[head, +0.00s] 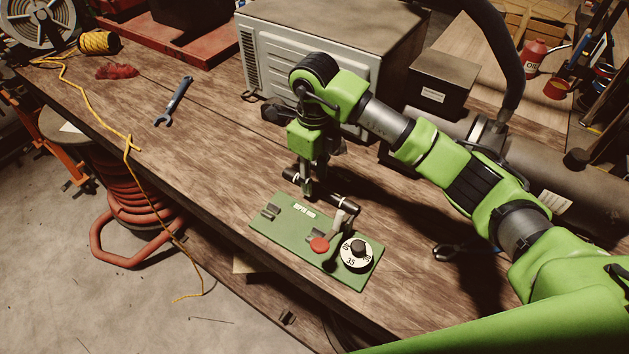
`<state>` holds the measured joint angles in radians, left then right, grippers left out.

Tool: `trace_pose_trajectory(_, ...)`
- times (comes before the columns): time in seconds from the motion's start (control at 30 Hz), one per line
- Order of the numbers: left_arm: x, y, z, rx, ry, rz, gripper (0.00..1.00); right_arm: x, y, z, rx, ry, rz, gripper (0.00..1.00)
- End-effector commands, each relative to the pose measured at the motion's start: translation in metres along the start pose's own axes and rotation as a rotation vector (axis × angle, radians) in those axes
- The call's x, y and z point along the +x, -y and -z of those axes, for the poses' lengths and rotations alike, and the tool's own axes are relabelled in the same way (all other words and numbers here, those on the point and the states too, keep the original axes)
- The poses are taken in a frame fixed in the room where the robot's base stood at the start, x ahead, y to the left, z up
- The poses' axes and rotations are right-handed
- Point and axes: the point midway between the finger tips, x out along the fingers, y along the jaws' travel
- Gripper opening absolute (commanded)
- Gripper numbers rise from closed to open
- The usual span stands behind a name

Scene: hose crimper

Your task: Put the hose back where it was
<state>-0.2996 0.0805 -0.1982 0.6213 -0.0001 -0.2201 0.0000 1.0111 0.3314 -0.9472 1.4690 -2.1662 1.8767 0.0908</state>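The green crimper panel (290,240) lies near the front edge of the wooden workbench. It has small dark holders on its top, a lever with a red knob (319,244) and a white dial (356,253) reading about 35. My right gripper (308,190) points down just behind the panel's back edge. Its fingers are closed around a short dark hose (330,197) with light bands near its ends. The hose lies across the fingers, and its right end is close to the lever's upper end. I cannot tell whether they touch. My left gripper is not in view.
A grey metal box (330,50) and a small dark box (440,85) stand behind my arm. A blue wrench (174,102), a red cloth (116,71) and a yellow cord (90,105) lie on the left. The bench (200,160) left of the panel is clear.

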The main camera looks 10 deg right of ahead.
Motion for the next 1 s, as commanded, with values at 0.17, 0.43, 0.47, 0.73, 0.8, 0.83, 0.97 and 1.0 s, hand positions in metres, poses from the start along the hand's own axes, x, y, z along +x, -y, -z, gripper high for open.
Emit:
trace_pose_trajectory(0.17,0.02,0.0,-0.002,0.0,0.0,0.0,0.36,-0.037,0.001,-0.001,0.0,0.006,0.006,0.33)
trace_pose_trajectory(0.43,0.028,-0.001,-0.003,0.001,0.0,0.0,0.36,-0.089,0.002,0.0,0.001,0.001,0.005,0.33)
trace_pose_trajectory(0.47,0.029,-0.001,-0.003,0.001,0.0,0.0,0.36,-0.092,0.001,0.0,0.001,0.001,0.004,0.33)
trace_pose_trajectory(0.73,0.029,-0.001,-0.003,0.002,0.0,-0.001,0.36,-0.104,0.0,0.0,0.001,-0.001,0.001,0.33)
trace_pose_trajectory(0.8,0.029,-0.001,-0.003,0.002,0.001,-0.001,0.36,-0.104,0.0,0.0,0.001,-0.001,0.001,0.33)
trace_pose_trajectory(0.83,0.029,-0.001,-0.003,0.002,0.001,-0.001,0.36,-0.104,0.0,0.0,0.001,-0.001,0.0,0.33)
trace_pose_trajectory(0.97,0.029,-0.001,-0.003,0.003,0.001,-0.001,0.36,-0.104,0.0,0.0,0.001,-0.001,0.001,0.33)
trace_pose_trajectory(1.0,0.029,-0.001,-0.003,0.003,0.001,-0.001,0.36,-0.104,0.0,0.0,0.001,-0.001,0.001,0.33)
